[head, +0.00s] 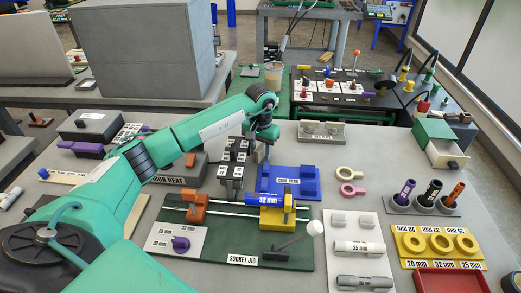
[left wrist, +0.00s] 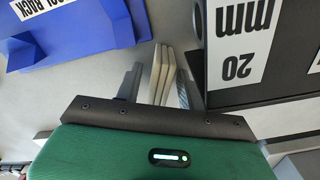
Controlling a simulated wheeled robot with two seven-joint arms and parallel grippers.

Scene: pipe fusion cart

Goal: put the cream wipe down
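The cream wipe (left wrist: 162,74) shows in the left wrist view as a few pale layers seen edge-on, between the fingers of my left gripper (left wrist: 158,88). A strip of grey shows between the left finger and the wipe, so the fingers look open around it. I cannot tell whether the wipe touches the grey table. In the head view my left gripper (head: 263,150) points down between the black size-labelled blocks and the blue rack; its fingertips and the wipe are not clear there. My right gripper is not in view.
The blue tool rack (head: 288,181) is close on one side of the gripper and the black block (head: 232,168) on the other. The green socket jig (head: 235,235) with a blue 32 mm pipe (head: 268,199) is in front. Bare grey table (head: 355,150) lies to the right.

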